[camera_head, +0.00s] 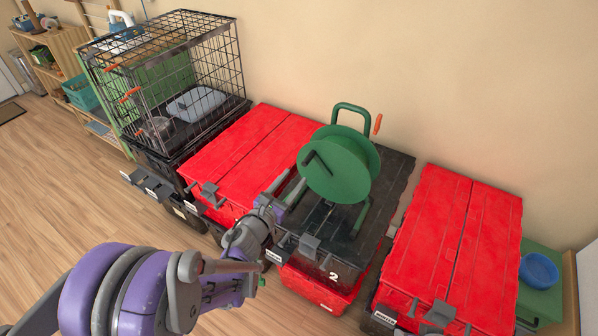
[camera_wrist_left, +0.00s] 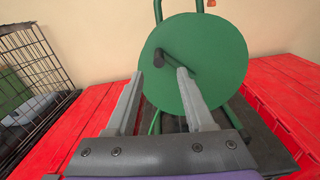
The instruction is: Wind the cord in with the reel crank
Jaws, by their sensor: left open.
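The green cord reel (camera_head: 345,178) stands on the black-lidded tote (camera_head: 395,185), in a green tube frame. It fills the upper middle of the left wrist view (camera_wrist_left: 215,50). Its dark crank (camera_head: 317,159) sticks out from the disc facing my left arm; it also shows in the left wrist view (camera_wrist_left: 178,64). My left gripper (camera_head: 288,186) is open and empty, just left of and below the crank. In the left wrist view the crank shows between and beyond the open fingertips (camera_wrist_left: 160,73), with no visible grip. My right gripper is not in view.
Red-lidded totes stand to the left (camera_head: 245,150) and right (camera_head: 455,240) of the reel's tote. A black wire cage (camera_head: 165,75) sits on totes at the back left. A blue bowl (camera_head: 538,270) is at the far right. Wooden floor (camera_head: 60,190) is open at left.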

